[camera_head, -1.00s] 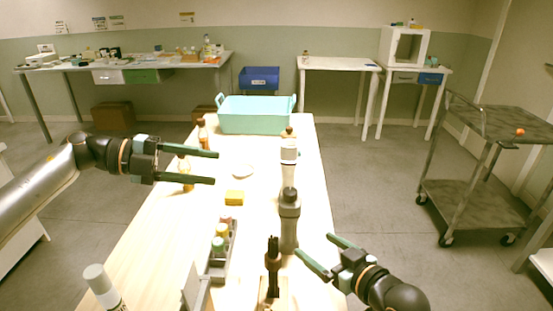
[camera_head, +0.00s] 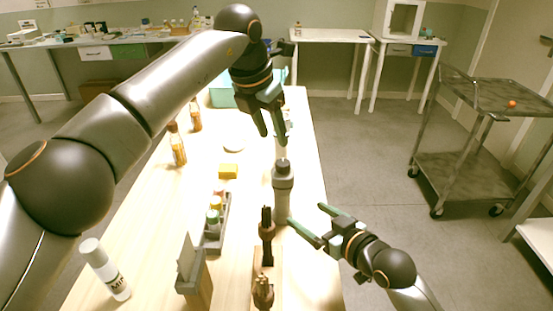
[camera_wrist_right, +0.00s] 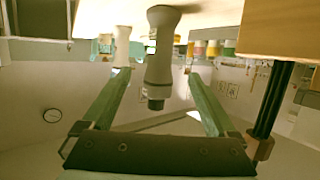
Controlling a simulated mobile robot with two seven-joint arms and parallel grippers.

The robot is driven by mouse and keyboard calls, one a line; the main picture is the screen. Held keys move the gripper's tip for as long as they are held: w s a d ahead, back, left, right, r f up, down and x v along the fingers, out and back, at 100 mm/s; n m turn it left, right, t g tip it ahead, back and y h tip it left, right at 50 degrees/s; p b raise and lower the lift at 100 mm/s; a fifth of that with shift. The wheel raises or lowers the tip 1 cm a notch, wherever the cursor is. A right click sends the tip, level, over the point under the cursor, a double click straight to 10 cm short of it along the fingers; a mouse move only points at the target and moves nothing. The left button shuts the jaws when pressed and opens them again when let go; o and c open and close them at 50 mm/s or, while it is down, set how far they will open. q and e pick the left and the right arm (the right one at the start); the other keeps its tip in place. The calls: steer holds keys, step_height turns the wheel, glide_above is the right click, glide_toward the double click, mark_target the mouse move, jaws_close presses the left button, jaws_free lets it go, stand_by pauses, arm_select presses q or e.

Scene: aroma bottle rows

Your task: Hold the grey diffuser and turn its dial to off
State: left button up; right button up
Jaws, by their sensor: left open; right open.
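The grey diffuser (camera_head: 282,200) stands upright on the light wooden table, with a dark grey top (camera_head: 283,168). My left gripper (camera_head: 274,138) is open and points down above and behind the grey diffuser, over a white bottle (camera_head: 281,152) that it partly hides. My right gripper (camera_head: 307,214) is open, to the right of the grey diffuser, with its fingers towards it. In the right wrist view, which is upside down, the grey diffuser (camera_wrist_right: 160,60) appears between the open fingers, with room on both sides. I cannot read the dial's setting.
A rack of small bottles (camera_head: 221,232) and a yellow block (camera_head: 228,171) lie to the left. A dark wooden stand (camera_head: 267,228) is in front. Amber bottles (camera_head: 177,150) and a teal bin (camera_head: 219,96) are farther back. A white bottle (camera_head: 108,275) stands front left.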

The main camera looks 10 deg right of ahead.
mark_target(288, 202)
steer(key=x, duration=1.2)
steer(key=shift+s+a, duration=0.1)
jaws_close()
stand_by(0.5)
